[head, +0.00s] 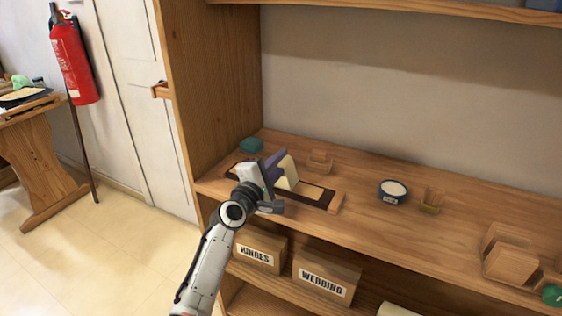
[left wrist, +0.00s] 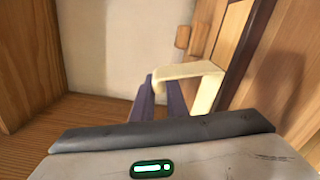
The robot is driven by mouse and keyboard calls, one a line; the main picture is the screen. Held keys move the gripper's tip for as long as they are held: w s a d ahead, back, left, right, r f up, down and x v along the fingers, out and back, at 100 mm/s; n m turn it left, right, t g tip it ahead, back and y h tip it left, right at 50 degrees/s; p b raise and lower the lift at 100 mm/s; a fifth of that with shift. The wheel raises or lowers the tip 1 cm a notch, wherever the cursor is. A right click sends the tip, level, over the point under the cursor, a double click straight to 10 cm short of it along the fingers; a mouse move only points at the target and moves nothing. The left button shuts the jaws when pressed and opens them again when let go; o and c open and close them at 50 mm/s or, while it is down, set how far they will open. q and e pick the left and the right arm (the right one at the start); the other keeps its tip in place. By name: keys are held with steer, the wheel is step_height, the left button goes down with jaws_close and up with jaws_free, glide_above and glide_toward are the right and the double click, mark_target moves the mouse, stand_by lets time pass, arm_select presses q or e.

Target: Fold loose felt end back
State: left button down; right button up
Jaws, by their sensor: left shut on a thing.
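A cream felt strip (head: 287,173) stands up from a dark tray with a wooden end, with its top curved over. In the left wrist view the felt (left wrist: 205,78) bends from an upright leg into a flat top part. My left gripper (head: 281,156), with purple fingers, is shut on the upper end of the felt. In the left wrist view its fingers (left wrist: 152,82) meet the felt's left end. The felt's lower part is partly hidden behind my gripper. My right gripper is not in view.
The tray (head: 316,195) lies along the shelf's front edge. A teal block (head: 251,145) and a small wooden block (head: 320,160) stand behind. A round tin (head: 393,191) and wooden holders (head: 509,252) are farther right. A cabinet side wall (head: 220,85) rises at left.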

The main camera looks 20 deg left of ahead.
arm_select(q)
steer(key=c, duration=1.7)
jaws_free()
steer(key=shift+c, duration=0.2)
steer(key=shift+s, duration=0.3)
steer(key=s+p, duration=0.1)
steer(key=s, duration=0.1)
steer(key=s+p, duration=0.1)
steer(key=s, duration=0.2)
steer(key=s+a+p, duration=0.1)
steer(key=s, duration=0.2)
steer(key=shift+s, duration=0.2)
steer(key=shift+s+p, duration=0.35)
steer(key=shift+s, duration=0.25)
